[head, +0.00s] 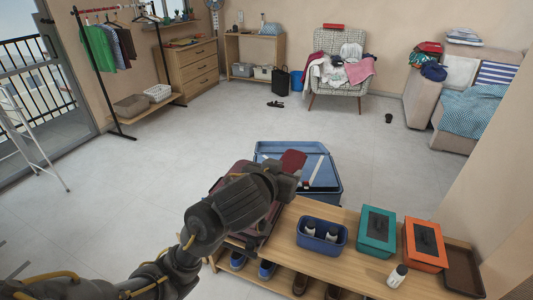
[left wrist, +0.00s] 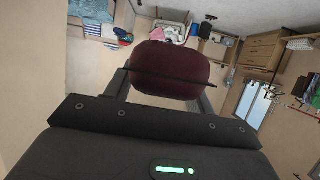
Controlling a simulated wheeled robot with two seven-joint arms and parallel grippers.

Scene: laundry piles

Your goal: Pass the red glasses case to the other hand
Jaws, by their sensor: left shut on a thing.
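Part of the case is hidden behind the gripper in the head view. My right gripper is not in view.
A wooden bench (head: 283,243) below my arm bears a blue bin (head: 322,236) with bottles, a teal box (head: 376,232), an orange box (head: 425,246), a white bottle (head: 398,276) and a brown tray (head: 464,271). Open floor (head: 380,165) lies beyond.

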